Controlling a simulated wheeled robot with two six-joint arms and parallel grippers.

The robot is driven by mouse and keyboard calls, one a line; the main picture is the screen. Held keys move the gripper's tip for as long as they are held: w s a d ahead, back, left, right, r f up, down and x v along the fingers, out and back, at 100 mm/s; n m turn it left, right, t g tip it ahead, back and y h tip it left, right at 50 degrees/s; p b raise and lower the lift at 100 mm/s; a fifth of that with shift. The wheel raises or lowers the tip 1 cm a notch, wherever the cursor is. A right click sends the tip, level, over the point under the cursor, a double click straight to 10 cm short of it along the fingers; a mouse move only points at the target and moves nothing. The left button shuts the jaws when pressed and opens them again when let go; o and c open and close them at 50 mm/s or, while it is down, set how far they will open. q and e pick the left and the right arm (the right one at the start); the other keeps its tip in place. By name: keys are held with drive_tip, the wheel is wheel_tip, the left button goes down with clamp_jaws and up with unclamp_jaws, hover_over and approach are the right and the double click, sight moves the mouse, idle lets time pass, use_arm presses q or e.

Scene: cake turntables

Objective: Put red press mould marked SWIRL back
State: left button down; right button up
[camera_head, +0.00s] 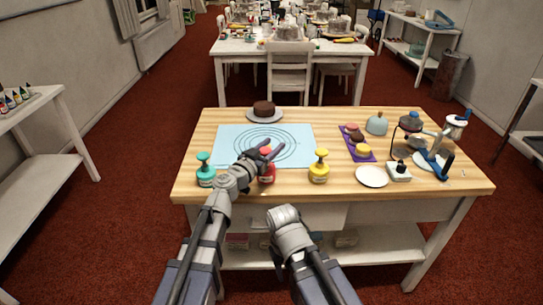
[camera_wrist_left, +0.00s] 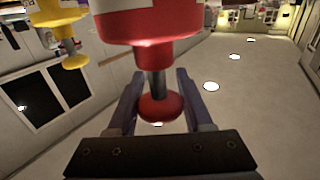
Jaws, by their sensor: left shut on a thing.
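The red press mould (camera_head: 267,175) is between the teal and yellow moulds near the table's front edge. It also fills the top of the left wrist view (camera_wrist_left: 152,22), where its grey stem and red knob (camera_wrist_left: 160,108) sit between the fingers. My left gripper (camera_head: 272,150) is shut on it, gripping around the stem. My arm and fingers cover part of the mould in the head view. Its SWIRL marking cannot be read. Whether its base touches the table is unclear. My right arm shows at the bottom, but its gripper does not.
The teal mould (camera_head: 206,172) stands to the left and the yellow mould (camera_head: 319,168) to the right. Behind are a blue mat (camera_head: 230,133) and a chocolate cake (camera_head: 264,109) on a plate. A purple tray (camera_head: 370,158), white plate (camera_head: 371,177) and stand equipment lie rightward.

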use_arm(q)
drive_tip(key=shift+f, duration=0.7)
drive_tip(key=shift+f+b, duration=0.2)
drive_tip(key=shift+b, duration=0.2)
drive_tip(key=shift+c, duration=1.5)
unclamp_jaws()
drive_tip(key=shift+r, duration=0.15)
